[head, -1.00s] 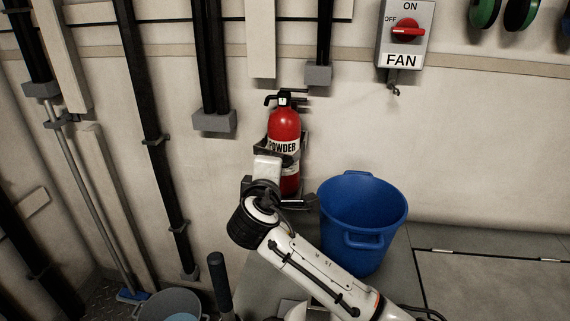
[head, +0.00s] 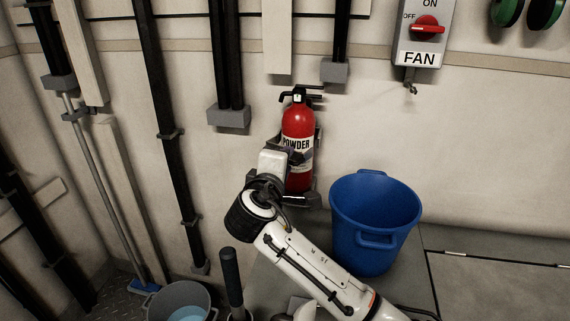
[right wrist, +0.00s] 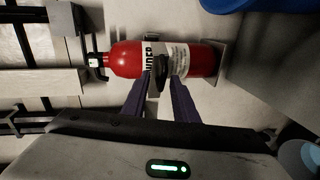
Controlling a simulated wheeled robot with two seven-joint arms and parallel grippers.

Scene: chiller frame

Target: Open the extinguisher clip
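A red extinguisher (head: 298,124) labelled POWDER stands upright against the wall in a dark bracket (head: 308,200). In the right wrist view the extinguisher (right wrist: 125,59) lies sideways across the picture. A black clip (right wrist: 160,72) sits at its front, over the label. My right gripper (right wrist: 160,82) has its two purple fingers apart, one on each side of the clip, with small gaps seeming to show; contact is unclear. In the head view my right gripper (head: 288,158) is at the extinguisher's left front, its fingers largely hidden by the wrist. My left gripper is not in view.
A blue bucket (head: 375,215) stands close to the right of the extinguisher. A grey bucket (head: 180,300) and a dark handle (head: 231,275) are at lower left. Dark vertical conduits (head: 165,130) run down the wall. The FAN switch box (head: 420,35) is at upper right.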

